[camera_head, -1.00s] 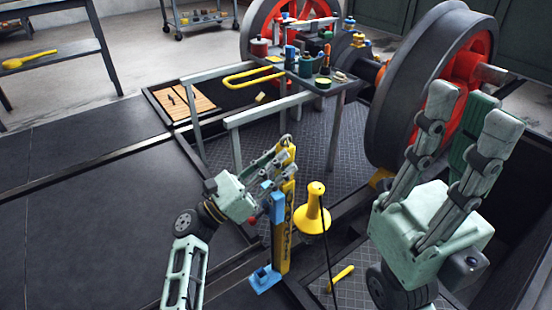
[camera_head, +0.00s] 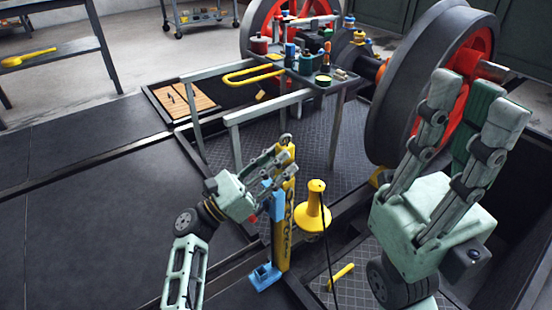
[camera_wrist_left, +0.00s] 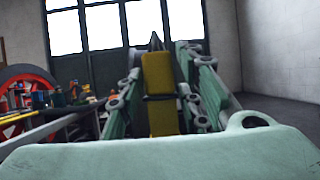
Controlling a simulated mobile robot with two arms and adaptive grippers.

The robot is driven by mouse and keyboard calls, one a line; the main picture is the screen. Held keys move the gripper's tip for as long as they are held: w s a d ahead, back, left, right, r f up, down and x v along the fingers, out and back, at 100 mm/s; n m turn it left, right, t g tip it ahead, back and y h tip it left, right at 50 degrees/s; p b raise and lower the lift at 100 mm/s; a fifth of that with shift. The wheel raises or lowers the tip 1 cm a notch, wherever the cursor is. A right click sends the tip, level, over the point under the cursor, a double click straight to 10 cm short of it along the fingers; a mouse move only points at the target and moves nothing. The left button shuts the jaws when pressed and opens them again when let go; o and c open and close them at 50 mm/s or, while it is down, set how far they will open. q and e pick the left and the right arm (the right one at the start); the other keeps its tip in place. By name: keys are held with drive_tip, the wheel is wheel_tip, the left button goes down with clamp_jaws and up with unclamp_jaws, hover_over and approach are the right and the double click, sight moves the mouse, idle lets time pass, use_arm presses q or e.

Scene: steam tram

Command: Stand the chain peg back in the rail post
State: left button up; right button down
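A narrow yellow upright bar with dark markings (camera_head: 286,225) stands beside a blue post (camera_head: 278,222) with a blue foot. My left gripper (camera_head: 277,162) is at the bar's upper end. In the left wrist view yellow pieces (camera_wrist_left: 159,75) show between its fingers, close to both; I cannot tell if they grip. A yellow flared piece with a dark cord (camera_head: 312,212) stands just right of the bar. A short yellow rod (camera_head: 341,276) lies lower right. I cannot tell which yellow thing is the chain peg. My right gripper (camera_head: 475,95) is open and empty, fingers up.
Behind stands a grey frame table with tools and bottles (camera_head: 338,75) and a yellow loop handle (camera_head: 253,75). A large dark wheel (camera_head: 418,75) rises at right. Pit edges and rails cross the floor. A dark floor area (camera_head: 110,220) at left is clear.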

use_arm(q)
drive_tip(key=o, duration=0.3)
drive_tip(key=shift+s+a+f, duration=0.1)
drive_tip(key=shift+a, duration=0.05)
drive_tip(key=v, duration=1.1)
drive_tip(key=shift+s+a, duration=0.2)
